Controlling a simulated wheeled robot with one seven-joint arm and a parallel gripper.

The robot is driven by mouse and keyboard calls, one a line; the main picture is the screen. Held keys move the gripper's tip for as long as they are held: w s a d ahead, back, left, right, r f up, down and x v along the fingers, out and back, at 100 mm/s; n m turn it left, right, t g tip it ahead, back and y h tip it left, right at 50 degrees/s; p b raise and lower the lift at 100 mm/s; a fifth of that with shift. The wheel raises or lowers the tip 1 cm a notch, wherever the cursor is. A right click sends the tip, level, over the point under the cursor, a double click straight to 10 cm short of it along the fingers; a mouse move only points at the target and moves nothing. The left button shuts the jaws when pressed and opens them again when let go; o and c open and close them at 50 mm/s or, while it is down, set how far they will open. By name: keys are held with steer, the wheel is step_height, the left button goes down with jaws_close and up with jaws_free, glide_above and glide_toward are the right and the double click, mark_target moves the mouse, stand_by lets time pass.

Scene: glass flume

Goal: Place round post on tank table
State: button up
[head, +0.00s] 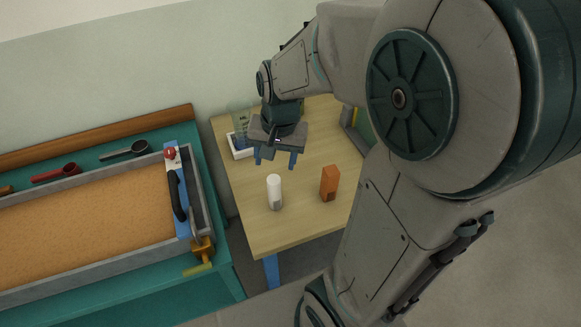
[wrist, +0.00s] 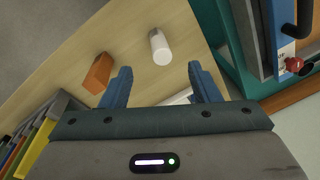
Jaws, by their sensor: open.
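A white round post (head: 274,190) stands upright on the light wooden table (head: 255,235), near its front left. It also shows in the wrist view (wrist: 160,47), beyond the fingertips and between their lines. My gripper (head: 275,160) is open and empty above the wooden table, apart from the post and behind it in the head view. Both blue fingers show in the wrist view (wrist: 161,80) with nothing between them. A teal table (head: 228,285) at the left carries a long grey-walled tank (head: 120,262) filled with orange-brown sand.
An orange block (head: 329,184) stands right of the post. A white tray (head: 238,153) with a clear container is behind my gripper. A blue bar with a black handle (head: 178,195) crosses the tank's right end, near a brass clamp (head: 202,248). Red and dark scoops lie behind the tank.

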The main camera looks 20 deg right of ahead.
steer(key=s+r+n+t, duration=0.2)
steer(key=s+r+n, duration=0.3)
steer(key=s, duration=0.4)
steer(key=shift+s+d+r+n+h, duration=0.15)
steer(key=shift+s+r+n+h, duration=0.2)
steer(key=shift+r, duration=0.45)
steer(key=shift+w, duration=0.1)
